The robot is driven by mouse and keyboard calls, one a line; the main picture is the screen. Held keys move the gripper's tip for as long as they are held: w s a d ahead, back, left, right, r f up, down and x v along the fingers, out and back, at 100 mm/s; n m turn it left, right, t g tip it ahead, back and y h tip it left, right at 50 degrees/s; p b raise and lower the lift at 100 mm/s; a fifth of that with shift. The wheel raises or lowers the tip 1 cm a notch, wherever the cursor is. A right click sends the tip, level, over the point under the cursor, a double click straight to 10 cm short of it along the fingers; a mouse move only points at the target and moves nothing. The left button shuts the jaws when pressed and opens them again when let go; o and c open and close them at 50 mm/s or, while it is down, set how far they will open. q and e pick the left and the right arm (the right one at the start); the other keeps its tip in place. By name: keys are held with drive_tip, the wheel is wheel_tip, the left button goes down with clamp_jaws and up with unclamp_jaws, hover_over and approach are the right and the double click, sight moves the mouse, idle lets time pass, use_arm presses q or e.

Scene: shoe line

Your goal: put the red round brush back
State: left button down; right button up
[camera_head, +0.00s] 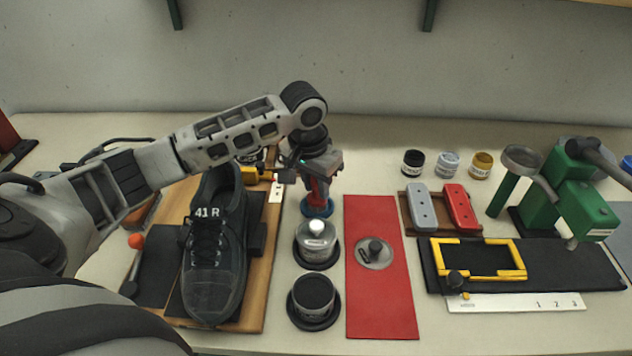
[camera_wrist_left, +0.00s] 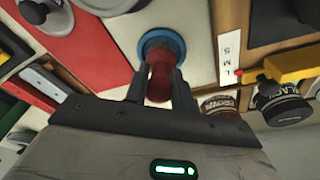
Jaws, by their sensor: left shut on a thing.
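The red round brush (camera_head: 318,190) is between the fingers of my left gripper (camera_head: 316,180), which is shut on it. Its red handle (camera_wrist_left: 159,80) shows between both fingers in the left wrist view. At its lower end is a blue round piece (camera_head: 317,207), also seen as a blue ring (camera_wrist_left: 177,43) in the left wrist view. I cannot tell whether the brush stands in the blue piece or is just above it. My right gripper is not in view.
A black shoe (camera_head: 212,255) lies on a wooden board (camera_head: 258,290) to the left. A silver-topped pot (camera_head: 317,238) and a black-topped pot (camera_head: 313,297) stand in front of the brush. A red mat (camera_head: 380,310) lies to the right. Small jars (camera_head: 447,164) stand farther right.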

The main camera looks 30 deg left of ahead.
use_arm(q)
drive_tip(key=shift+f, duration=0.15)
drive_tip(key=c, duration=1.2)
unclamp_jaws()
drive_tip(key=shift+o, duration=0.2)
wheel_tip(320, 180, up, 12)
drive_tip(key=s, duration=0.2)
drive_tip(key=shift+a, duration=0.15)
